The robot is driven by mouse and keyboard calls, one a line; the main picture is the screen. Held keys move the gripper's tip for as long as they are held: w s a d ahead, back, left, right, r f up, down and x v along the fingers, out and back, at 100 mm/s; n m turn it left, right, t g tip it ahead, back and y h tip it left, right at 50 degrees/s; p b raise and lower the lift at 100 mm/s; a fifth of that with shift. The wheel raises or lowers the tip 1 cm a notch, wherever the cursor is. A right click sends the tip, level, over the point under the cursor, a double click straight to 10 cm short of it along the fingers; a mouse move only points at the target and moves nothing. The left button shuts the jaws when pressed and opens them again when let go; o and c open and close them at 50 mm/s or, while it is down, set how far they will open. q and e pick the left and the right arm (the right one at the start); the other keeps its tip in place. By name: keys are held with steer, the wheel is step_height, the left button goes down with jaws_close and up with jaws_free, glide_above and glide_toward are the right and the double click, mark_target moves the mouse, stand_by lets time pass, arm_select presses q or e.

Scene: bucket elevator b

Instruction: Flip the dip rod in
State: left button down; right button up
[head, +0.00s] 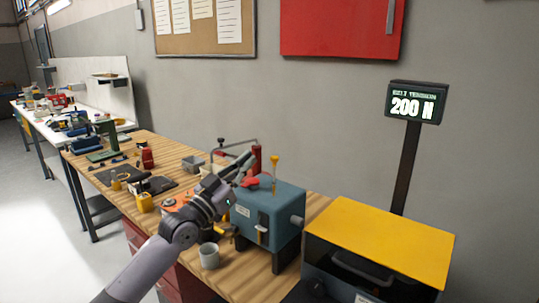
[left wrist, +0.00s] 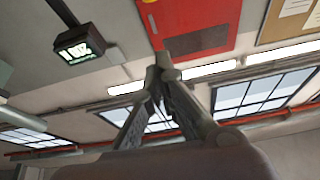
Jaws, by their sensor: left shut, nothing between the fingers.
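A teal gearbox-like housing (head: 268,212) stands on the wooden bench. An upright thin rod with a yellow top (head: 275,162) rises from its top; it looks like the dip rod. A red part (head: 256,182) lies on top of the housing, left of the rod. My left gripper (head: 247,159) is shut and empty, above the housing's left side and a little left of the rod, apart from it as far as I can tell. In the left wrist view the shut fingertips (left wrist: 163,62) point up toward the wall and ceiling, with nothing between them. My right gripper is not in view.
A grey cup (head: 209,256) stands at the bench's front edge. A yellow-topped machine (head: 385,240) stands at the right, below a display (head: 414,104) reading 200 N. A red bottle (head: 148,158) and small tools lie along the bench. The space above the housing's right side is free.

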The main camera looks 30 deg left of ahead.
arm_select(q)
step_height(320, 180, up, 4)
steer(key=p, duration=0.3)
glide_above(274, 162)
steer(key=s, duration=0.3)
steer(key=f, duration=0.2)
steer(key=w+f, duration=0.1)
steer(key=f, duration=0.1)
steer(key=shift+a+f, duration=0.1)
steer(key=shift+f, duration=0.15)
step_height(274, 162, down, 10)
steer(key=b, duration=0.7)
steer(key=shift+f, duration=0.1)
